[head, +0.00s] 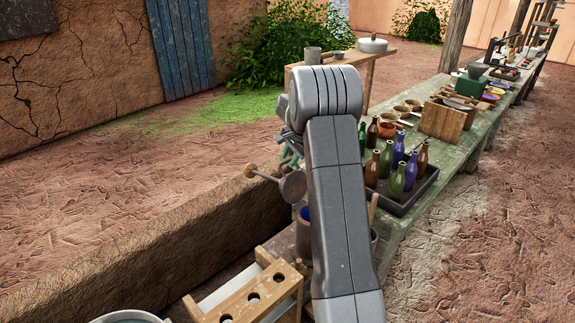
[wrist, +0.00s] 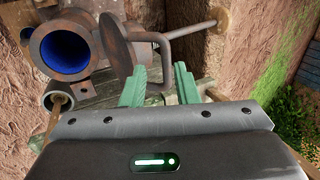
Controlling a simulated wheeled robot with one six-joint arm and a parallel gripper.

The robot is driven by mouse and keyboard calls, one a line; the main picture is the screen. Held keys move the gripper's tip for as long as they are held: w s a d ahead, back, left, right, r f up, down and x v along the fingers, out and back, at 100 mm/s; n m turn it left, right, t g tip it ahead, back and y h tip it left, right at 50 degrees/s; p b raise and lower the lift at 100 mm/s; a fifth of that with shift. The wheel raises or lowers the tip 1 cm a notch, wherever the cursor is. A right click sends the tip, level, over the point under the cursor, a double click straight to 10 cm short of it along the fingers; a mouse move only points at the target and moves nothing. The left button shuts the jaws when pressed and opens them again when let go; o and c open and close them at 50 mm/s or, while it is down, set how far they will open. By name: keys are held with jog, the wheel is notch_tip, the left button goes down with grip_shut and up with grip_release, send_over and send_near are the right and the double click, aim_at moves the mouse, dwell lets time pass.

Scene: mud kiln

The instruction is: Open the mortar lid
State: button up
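The mortar (wrist: 36,50) is a rusty brown metal vessel at the upper left of the wrist view, with its blue inside showing. Its round lid (wrist: 113,42) stands tilted up beside the open mouth, with a bent U-shaped handle (wrist: 168,45) on its right face. In the head view the lid (head: 293,187) shows left of my arm, and the mortar (head: 302,238) is partly hidden behind it. My gripper (wrist: 160,72) has its green fingers apart, with the handle's end close in front of and between the tips. Contact cannot be told.
A rod with a round knob (head: 251,171) sticks out left of the lid. A wooden rack with holes (head: 255,298) stands near the front. A tray (head: 408,203) of several bottles lies right of my arm. A low mud wall (head: 150,255) runs along the left.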

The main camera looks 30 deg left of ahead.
notch_tip(320, 180, up, 9)
jog(key=b, duration=0.2)
send_over(296, 178)
jog(key=s+d, duration=0.2)
jog(key=shift+a, duration=0.15)
jog(key=p+x, duration=0.3)
jog(key=x, duration=1)
jog(key=shift+a+f+p, duration=0.25)
jog(key=shift+f+p, duration=0.05)
jog(key=shift+f, duration=0.05)
jog(key=shift+w+d, duration=0.15)
jog(key=shift+s+d+r, duration=0.1)
jog(key=shift+s+r, duration=0.05)
jog(key=shift+s, duration=0.1)
jog(key=shift+w, duration=0.15)
